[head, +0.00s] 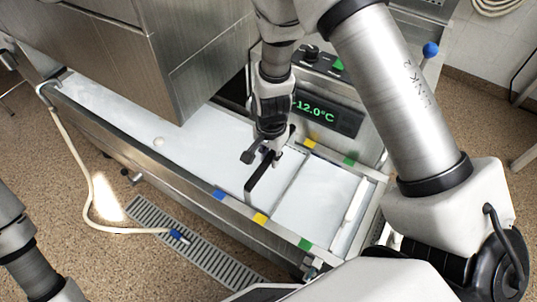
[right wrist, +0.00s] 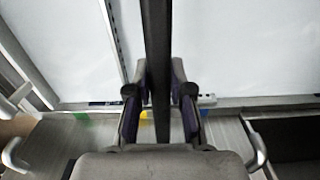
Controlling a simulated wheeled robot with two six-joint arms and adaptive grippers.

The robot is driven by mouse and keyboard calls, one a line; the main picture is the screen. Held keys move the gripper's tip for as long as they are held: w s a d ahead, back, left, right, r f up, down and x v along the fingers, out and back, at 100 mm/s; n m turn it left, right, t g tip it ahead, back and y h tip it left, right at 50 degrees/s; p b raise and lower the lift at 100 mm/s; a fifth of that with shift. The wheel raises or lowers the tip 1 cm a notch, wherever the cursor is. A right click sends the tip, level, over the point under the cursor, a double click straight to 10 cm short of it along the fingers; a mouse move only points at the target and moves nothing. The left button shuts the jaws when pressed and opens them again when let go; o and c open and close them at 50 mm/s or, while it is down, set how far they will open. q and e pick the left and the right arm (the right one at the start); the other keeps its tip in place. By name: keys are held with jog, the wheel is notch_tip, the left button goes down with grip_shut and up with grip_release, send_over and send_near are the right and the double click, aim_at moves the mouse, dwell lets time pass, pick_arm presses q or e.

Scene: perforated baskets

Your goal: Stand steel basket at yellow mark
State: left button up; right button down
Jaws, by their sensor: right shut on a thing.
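My right gripper (head: 266,158) is shut on a dark, narrow bar-like handle (head: 256,182) above the white-filled trough. In the right wrist view the dark handle (right wrist: 157,50) runs straight between the two fingers (right wrist: 159,97). The steel basket's body cannot be made out under the handle; the white fill may hide it. A yellow mark (head: 260,218) is on the near rim and another yellow mark (head: 311,143) on the far rim. The handle is left of the line between them. Only part of my left arm shows, at the lower left; its gripper is out of view.
The long trough (head: 120,140) has blue (head: 218,194) and green (head: 304,243) marks on its near rim. A thin perforated strip (head: 291,177) crosses it near the yellow marks. A control box (head: 325,112) reading -12.0°C stands behind. A steel housing (head: 205,75) overhangs the left part.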

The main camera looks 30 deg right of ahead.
jog(key=shift+f, duration=0.15)
jog(key=c, duration=1)
grip_release()
jog(key=shift+o, duration=0.2)
jog(key=shift+r, duration=0.3)
notch_tip(320, 180, up, 12)
jog(key=shift+s+a+f, duration=0.15)
